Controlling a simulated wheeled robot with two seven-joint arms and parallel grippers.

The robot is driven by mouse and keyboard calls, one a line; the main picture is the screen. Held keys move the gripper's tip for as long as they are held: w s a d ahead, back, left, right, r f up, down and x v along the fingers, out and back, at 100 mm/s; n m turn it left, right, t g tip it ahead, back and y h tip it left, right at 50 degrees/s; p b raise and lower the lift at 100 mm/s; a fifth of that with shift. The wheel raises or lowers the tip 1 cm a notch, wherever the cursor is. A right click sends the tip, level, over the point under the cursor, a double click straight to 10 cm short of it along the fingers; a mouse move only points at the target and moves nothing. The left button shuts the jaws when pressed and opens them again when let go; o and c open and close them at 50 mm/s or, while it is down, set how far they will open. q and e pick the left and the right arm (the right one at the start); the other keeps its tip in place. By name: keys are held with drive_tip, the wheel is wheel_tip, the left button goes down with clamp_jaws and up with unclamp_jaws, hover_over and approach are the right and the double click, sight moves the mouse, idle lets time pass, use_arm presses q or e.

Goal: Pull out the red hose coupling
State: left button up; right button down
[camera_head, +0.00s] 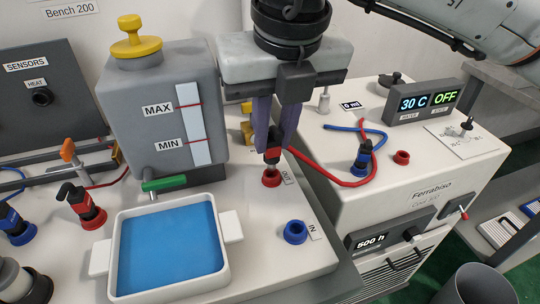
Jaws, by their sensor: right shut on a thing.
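The red hose coupling (273,157) is a dark body with a red band, held upright between the purple fingers of my right gripper (274,150). Its lower end meets the red OUT port (271,179) on the white bench; I cannot tell how deep it sits. My right gripper points down from above and is shut on the coupling, hiding part of it. A red hose (330,177) runs from beside the coupling to the right across the chiller top. My left gripper is not in view.
An open blue IN port (295,232) is in front. A water tray (112,285) and a grey tank (125,110) stand left. Other red (82,206) and blue (14,226) couplings are further left. A blue coupling (362,158) and red port (402,157) sit on the chiller (440,165).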

drive_tip(key=shift+r+p, duration=0.6)
drive_tip(key=shift+r, duration=0.5)
drive_tip(key=shift+r+p, duration=0.4)
drive_tip(key=shift+r, duration=0.35)
drive_tip(key=shift+r+p, duration=0.75)
drive_tip(key=shift+r, duration=0.55)
